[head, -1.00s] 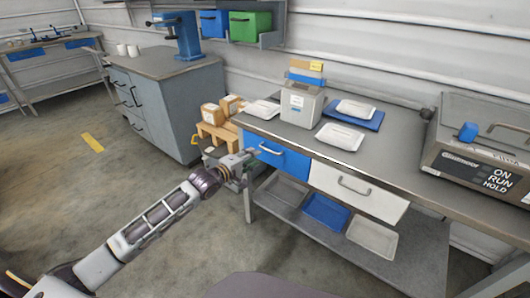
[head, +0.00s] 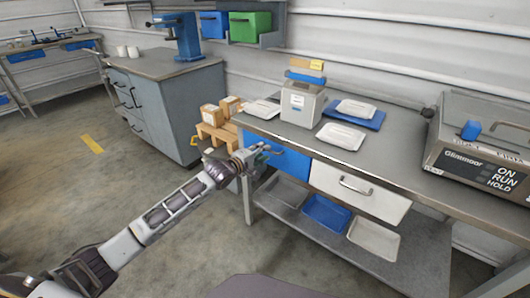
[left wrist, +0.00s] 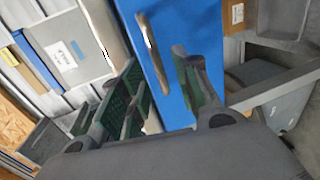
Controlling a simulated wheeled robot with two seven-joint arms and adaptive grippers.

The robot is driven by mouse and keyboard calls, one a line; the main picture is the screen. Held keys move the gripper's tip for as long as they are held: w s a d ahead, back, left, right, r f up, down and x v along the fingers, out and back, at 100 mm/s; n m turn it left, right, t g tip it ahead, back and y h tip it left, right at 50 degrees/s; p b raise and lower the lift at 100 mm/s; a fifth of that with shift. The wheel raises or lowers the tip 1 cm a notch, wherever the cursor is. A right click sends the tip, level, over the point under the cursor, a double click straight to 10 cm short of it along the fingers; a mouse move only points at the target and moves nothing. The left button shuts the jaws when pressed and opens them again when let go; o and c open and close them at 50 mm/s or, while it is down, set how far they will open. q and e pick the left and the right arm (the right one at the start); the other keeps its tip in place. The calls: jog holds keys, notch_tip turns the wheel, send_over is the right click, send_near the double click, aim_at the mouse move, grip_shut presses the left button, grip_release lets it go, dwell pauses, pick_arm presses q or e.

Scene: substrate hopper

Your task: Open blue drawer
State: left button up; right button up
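The blue drawer (head: 290,163) is under the left end of the grey workbench and looks shut. Its handle is partly hidden by my left gripper (head: 258,152) in the head view. In the left wrist view the blue drawer front (left wrist: 185,25) fills the middle, with its metal handle (left wrist: 149,42) running lengthwise just beyond the fingers. My left gripper (left wrist: 160,88) is open, one finger on each side of the handle's line. I cannot tell whether it touches the handle. My right gripper is not in view.
A white drawer (head: 335,192) is right of the blue one. Trays, including a blue one (head: 325,214), lie on the shelf below.

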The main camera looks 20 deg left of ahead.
pick_arm(q)
jog(key=shift+x, duration=1.2)
grip_shut()
